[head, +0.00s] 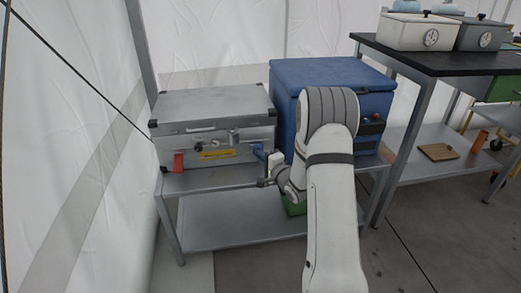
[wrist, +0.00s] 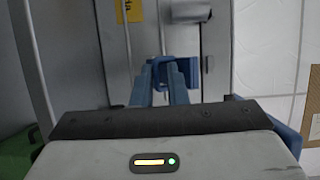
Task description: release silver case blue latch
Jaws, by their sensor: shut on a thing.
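The silver case (head: 212,104) sits closed on a grey metal table at the left, and its front face (wrist: 180,30) fills the upper wrist view. A red latch (head: 178,162) is on its front left. The blue latch (wrist: 186,70) shows at the fingertips in the wrist view; in the head view it is hard to separate from the blue fingers. My gripper (wrist: 160,82) is at the case's front right and is shut on the blue latch. The fingers hide part of the latch.
A large blue box (head: 300,75) stands directly right of the case on the same table (head: 205,180). A black-topped table (head: 440,62) with grey cases is further right. A white tent wall is close on the left.

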